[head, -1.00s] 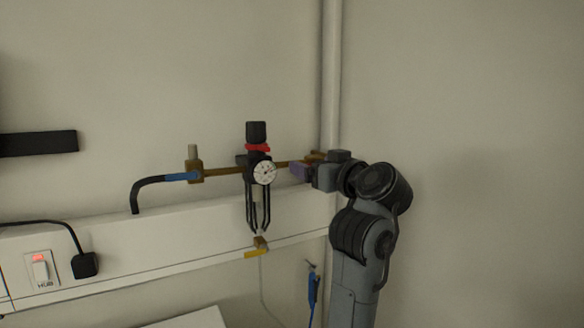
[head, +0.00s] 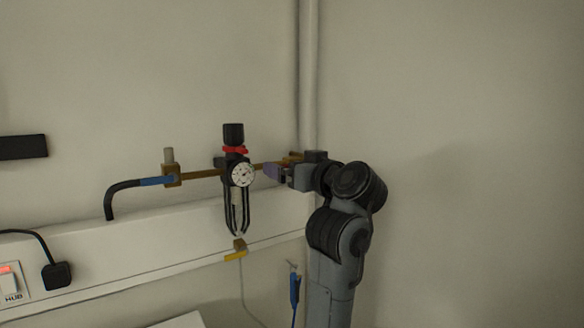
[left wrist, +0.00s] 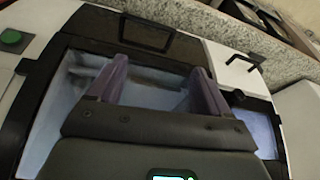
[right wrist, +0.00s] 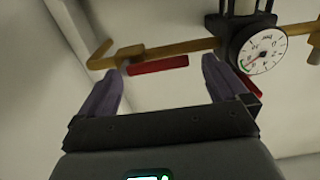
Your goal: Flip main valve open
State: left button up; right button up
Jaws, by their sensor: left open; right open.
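A red bar-shaped handle (right wrist: 158,65) lies along the brass pipe (right wrist: 185,47) in the right wrist view; I take it for the main valve's lever. My right gripper (right wrist: 160,72) is open, with one purple finger at each side of the handle. Whether it touches the handle I cannot tell. In the head view my right gripper (head: 276,172) is at the pipe's right end, beside the gauge (head: 243,174), and hides the handle. My left gripper (left wrist: 157,68) is open and empty, above a machine with a light panel.
A black regulator with a red ring (head: 235,150) stands left of my right gripper. A vertical white pipe (head: 308,75) runs behind my right gripper. The wall at right is clear.

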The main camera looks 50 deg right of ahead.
jog(key=b+v, duration=0.2)
jog(key=v, duration=0.8)
jog(key=shift+s+a, duration=0.15)
jog(key=shift+s, duration=0.1)
jog(key=shift+r, duration=0.1)
